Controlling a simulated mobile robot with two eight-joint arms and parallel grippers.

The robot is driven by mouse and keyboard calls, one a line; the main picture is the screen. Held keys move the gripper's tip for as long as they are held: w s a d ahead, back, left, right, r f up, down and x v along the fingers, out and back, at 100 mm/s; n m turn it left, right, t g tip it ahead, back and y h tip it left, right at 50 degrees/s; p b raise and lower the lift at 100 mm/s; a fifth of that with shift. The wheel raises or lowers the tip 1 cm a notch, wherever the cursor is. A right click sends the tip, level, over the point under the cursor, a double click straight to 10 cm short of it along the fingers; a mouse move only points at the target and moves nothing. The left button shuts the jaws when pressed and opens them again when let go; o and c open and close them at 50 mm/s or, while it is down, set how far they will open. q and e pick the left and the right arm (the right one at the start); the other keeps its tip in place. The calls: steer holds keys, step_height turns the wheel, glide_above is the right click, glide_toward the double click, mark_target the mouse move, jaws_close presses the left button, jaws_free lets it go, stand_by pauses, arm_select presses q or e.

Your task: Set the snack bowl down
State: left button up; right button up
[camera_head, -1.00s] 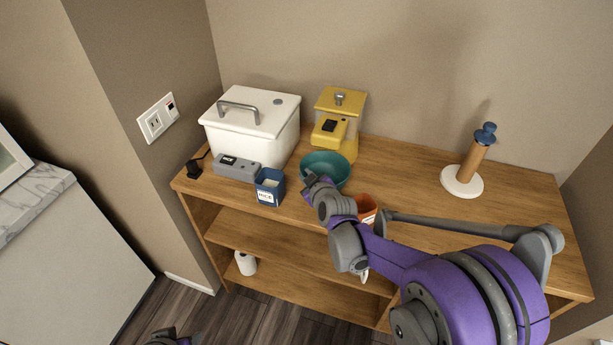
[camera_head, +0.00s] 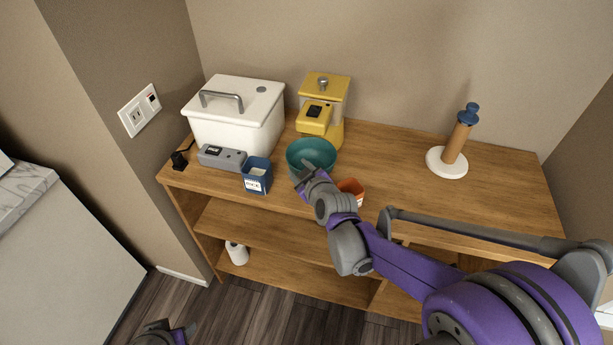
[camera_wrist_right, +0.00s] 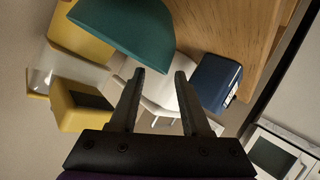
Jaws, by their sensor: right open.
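The teal snack bowl (camera_head: 308,151) appears to rest upright on the wooden cabinet top, in front of the yellow appliance. It also shows at the top of the right wrist view (camera_wrist_right: 135,28). My right gripper (camera_head: 300,178) is at the bowl's near side. In the wrist view its two fingers (camera_wrist_right: 159,76) are apart with nothing between them, and the bowl lies just past the left finger's tip. Whether that finger touches the rim cannot be told. Part of my left arm's end (camera_head: 163,334) shows at the bottom edge of the head view; its fingers cannot be made out.
An orange cup (camera_head: 352,187) is close to my right wrist.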

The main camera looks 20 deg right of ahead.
steer(key=s+f+m+g, duration=0.2)
steer(key=s+m+g, duration=0.1)
steer(key=s, duration=1.1)
steer(key=s+f+m+g+h, duration=0.1)
steer(key=s+f+m+g, duration=0.1)
steer(key=s, duration=1.3)
steer(key=m+g, duration=0.1)
steer(key=g, duration=0.1)
steer(key=shift+s+g+p, duration=0.25)
steer(key=shift+g+p, duration=0.05)
steer(key=shift+g, duration=0.1)
steer(key=shift+d, duration=0.1)
